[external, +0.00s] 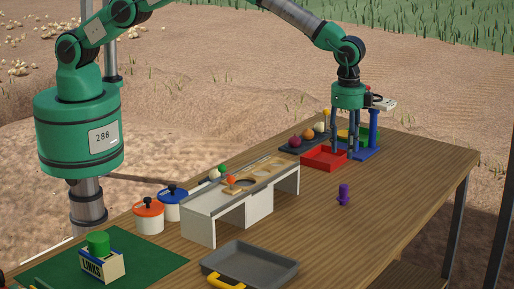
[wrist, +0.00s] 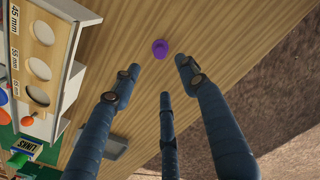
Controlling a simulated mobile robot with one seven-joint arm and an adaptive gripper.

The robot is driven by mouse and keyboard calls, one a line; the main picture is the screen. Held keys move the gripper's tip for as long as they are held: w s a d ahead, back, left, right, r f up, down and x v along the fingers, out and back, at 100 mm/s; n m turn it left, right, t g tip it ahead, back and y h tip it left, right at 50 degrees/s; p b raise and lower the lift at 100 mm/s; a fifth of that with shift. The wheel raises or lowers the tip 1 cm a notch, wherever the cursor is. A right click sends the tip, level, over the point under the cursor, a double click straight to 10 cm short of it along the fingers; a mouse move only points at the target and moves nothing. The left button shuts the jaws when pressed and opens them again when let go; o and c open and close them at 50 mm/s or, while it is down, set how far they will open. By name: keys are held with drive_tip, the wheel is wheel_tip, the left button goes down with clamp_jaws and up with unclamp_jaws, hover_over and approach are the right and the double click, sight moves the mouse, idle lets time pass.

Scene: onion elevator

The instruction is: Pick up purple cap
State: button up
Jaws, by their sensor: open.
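The purple cap (external: 344,194) stands on the wooden table, right of the white bench with holes and near the table's front right edge. In the wrist view the purple cap (wrist: 160,48) shows as a small round top on the bare wood, beyond the fingertips. My gripper (external: 345,152) hangs fingers-down over the far part of the table, beside the red tray and behind the cap. In the wrist view my gripper's three dark blue fingers (wrist: 158,85) are spread apart with nothing between them. The cap is apart from the fingers.
A red tray (external: 323,164) and a blue stand (external: 373,130) are close to my gripper. A white bench with holes (external: 222,214) stands left of the cap. A grey pan (external: 250,262) lies at the front. The wood around the cap is clear.

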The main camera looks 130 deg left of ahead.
sight(344, 185)
drive_tip(key=shift+f, duration=0.15)
drive_tip(key=shift+f, duration=4.2)
drive_tip(key=shift+f, duration=0.15)
drive_tip(key=shift+f, duration=2.45)
drive_tip(key=shift+c, duration=0.2)
drive_tip(key=c, duration=1)
